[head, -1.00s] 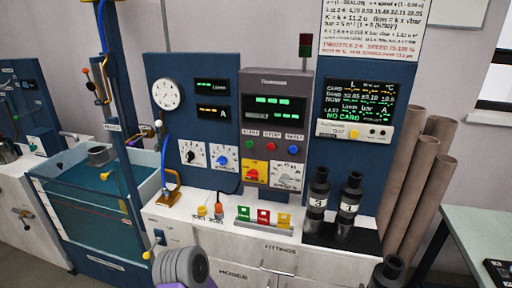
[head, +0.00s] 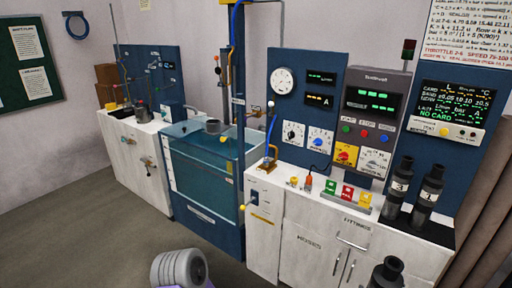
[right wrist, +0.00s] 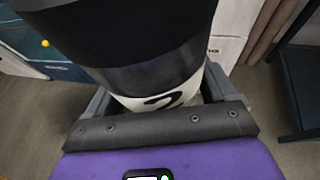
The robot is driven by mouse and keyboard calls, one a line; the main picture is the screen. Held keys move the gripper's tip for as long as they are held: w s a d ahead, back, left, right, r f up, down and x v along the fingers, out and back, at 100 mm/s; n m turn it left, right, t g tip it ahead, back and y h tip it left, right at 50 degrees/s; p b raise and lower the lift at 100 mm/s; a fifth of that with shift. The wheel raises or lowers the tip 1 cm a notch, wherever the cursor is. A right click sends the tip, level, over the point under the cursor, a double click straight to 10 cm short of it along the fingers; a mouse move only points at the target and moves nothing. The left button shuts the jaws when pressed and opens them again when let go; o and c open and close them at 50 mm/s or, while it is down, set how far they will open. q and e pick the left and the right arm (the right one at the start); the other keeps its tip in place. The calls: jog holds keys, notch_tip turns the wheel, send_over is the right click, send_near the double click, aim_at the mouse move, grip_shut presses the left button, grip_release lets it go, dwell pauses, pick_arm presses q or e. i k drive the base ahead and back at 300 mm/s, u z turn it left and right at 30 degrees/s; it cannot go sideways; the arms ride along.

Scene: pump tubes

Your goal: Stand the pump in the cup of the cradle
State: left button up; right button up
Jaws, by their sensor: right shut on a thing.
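A black pump marked 2 (right wrist: 150,75) fills the top of the right wrist view. My right gripper (right wrist: 158,98) is shut around its pale labelled band. The top of this pump (head: 387,272) shows at the bottom right of the head view, in front of the cabinets. A small grey cup (head: 212,126) shows at the back of the water tank; I cannot tell if it is the cradle's cup. A bronze stand (head: 269,162) with a blue hose is on the counter beside the tank. My left gripper's fingers are not visible.
Pumps marked 3 (head: 398,188) and 1 (head: 429,196) stand on a black mat at the counter's right. The water tank (head: 205,165) is left of the counter, with a tall blue post (head: 238,90) beside it. The floor (head: 80,235) at left is clear.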

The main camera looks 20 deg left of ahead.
aim_at(214, 130)
jog(key=u, duration=0.35)
jog(key=i, duration=0.35)
jog(key=u, duration=1)
jog(key=i, duration=0.5)
jog(key=u, duration=1.1)
jog(key=i, duration=1.95)
jog(key=z, duration=0.75)
jog(key=i, duration=0.75)
jog(key=z, duration=0.8)
jog(key=i, duration=0.35)
jog(key=z, duration=0.4)
